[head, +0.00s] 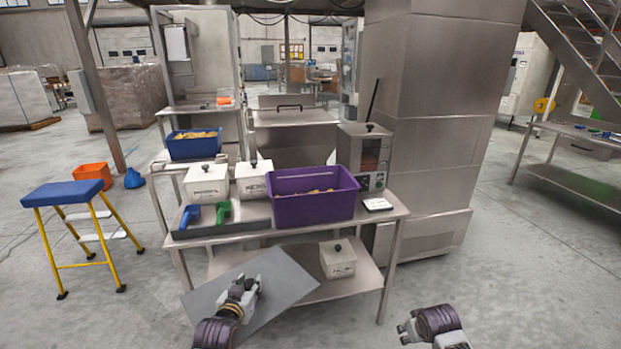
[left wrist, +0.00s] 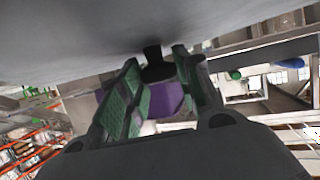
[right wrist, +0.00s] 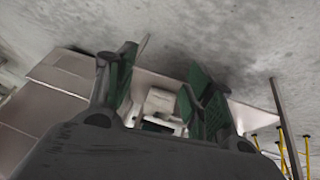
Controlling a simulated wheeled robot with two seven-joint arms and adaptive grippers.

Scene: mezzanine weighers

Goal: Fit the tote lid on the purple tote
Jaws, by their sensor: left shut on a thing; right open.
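The purple tote (head: 312,205) stands open on the steel table, with yellowish contents showing inside. The tote lid, a flat grey panel (head: 283,285), is held in front of the table, lower than the tote and apart from it. My left gripper (head: 246,284) is shut on the lid; in the left wrist view its fingers (left wrist: 160,95) close around a dark knob on the lid (left wrist: 90,25). Part of the purple tote (left wrist: 165,100) shows between those fingers. My right gripper (head: 405,328) is open and empty at the lower right; its fingers (right wrist: 165,85) are apart in the right wrist view.
The steel table (head: 235,236) also holds white lidded bins (head: 206,183), a tray with a blue scoop (head: 189,216) and a green scoop (head: 224,212), and a small white card (head: 377,204). A white bin (head: 337,261) stands on the lower shelf. A blue-topped step stool (head: 62,193) stands left.

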